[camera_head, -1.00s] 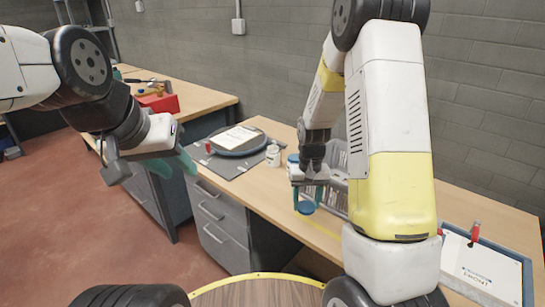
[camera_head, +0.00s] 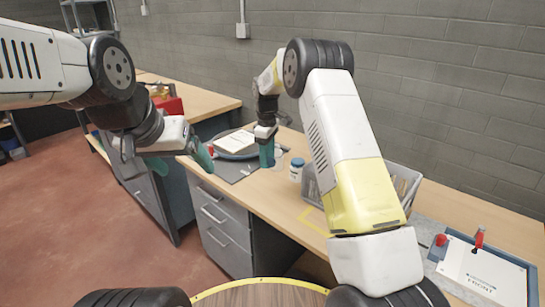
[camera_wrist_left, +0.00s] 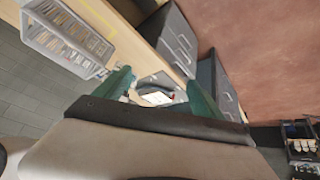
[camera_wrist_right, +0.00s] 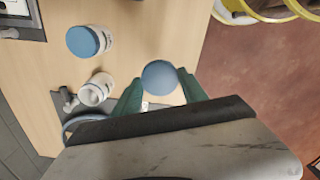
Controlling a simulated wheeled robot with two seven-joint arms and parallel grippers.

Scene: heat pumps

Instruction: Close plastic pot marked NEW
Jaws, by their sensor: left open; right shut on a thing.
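My right gripper (camera_head: 267,150) is shut on a blue lid (camera_wrist_right: 160,78), which shows between its fingertips in the right wrist view. An open white pot (camera_wrist_right: 97,88) stands beside it in that view, lidless. A second white pot with a blue lid on (camera_wrist_right: 90,40) stands further off; it also shows in the head view (camera_head: 296,168), right of the gripper. The open pot is largely hidden behind the right gripper in the head view. I cannot read the pots' labels. My left gripper (camera_head: 182,162) is open and empty, in front of the drawers, away from the pots.
A grey mat (camera_head: 228,172) bears a round dark plate with a paper on it. A clamped white board (camera_head: 480,272) lies at the right. The tabletop before the pots is clear.

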